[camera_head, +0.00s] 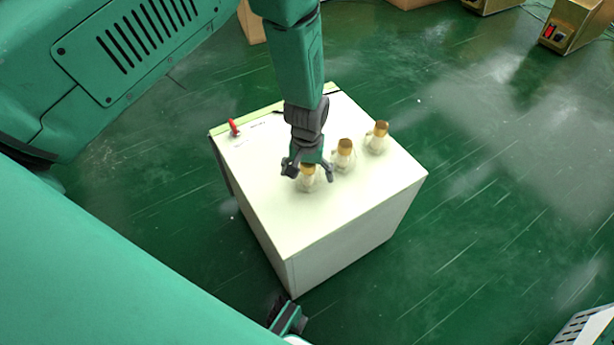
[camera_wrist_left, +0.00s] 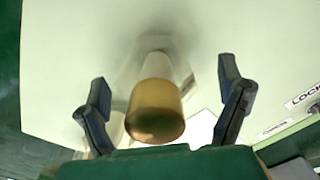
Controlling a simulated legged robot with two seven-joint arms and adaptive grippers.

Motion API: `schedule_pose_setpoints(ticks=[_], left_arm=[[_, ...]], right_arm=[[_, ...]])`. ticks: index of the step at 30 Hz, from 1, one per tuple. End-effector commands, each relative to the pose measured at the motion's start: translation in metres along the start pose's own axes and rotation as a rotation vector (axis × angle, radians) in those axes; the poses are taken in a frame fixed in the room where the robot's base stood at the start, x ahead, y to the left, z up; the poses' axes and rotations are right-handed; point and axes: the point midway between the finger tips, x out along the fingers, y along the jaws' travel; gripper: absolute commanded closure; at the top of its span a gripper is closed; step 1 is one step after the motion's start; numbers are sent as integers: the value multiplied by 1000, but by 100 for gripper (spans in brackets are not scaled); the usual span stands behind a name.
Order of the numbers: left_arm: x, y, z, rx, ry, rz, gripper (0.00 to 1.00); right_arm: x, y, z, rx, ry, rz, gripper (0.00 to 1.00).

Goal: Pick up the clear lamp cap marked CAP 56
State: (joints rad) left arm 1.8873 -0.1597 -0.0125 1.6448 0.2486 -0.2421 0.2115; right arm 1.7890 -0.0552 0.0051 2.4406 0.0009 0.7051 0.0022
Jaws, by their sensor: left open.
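Three pale, clear-looking faceted pieces with gold cylindrical tops stand in a row on a white box (camera_head: 345,215). The nearest piece (camera_head: 308,183) is under my left gripper (camera_head: 308,172); the middle piece (camera_head: 343,156) and far piece (camera_head: 377,138) stand to its right. No CAP 56 marking is readable on any of them. My left gripper is open and points down, with its fingers on either side of the nearest piece. In the left wrist view, that piece's gold top (camera_wrist_left: 155,110) sits between the two spread fingers, apart from both.
A red switch (camera_head: 234,127) stands at the box's back left corner. A label reading "LOCK" (camera_wrist_left: 305,97) shows in the left wrist view. Brass-coloured boxes (camera_head: 575,27) stand far right. The green floor around the white box is mostly clear.

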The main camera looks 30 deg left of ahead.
Motion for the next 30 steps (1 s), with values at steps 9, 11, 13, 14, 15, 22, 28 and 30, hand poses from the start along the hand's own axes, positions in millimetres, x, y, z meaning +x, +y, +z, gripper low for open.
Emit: schedule_pose_setpoints(ticks=[9,11,13,14,15,22,28,30], left_arm=[[0,-1,0,0,-2,2,70],[0,-1,0,0,-2,3,70],[0,-2,0,0,-2,3,70],[0,-2,0,0,-2,3,70],[0,-2,0,0,-3,3,70],[-28,-1,0,0,-1,1,70],[-71,0,-1,0,1,2,70],[-82,0,0,0,0,2,70]], right_arm=[[-1,0,0,1,0,1,100],[-1,0,0,1,0,1,100],[-1,0,0,1,0,0,100],[-1,0,0,1,0,0,100],[-1,0,0,1,0,0,100],[-13,0,-1,1,0,0,100],[-28,0,-2,1,0,0,100],[-32,0,-2,1,0,0,100]])
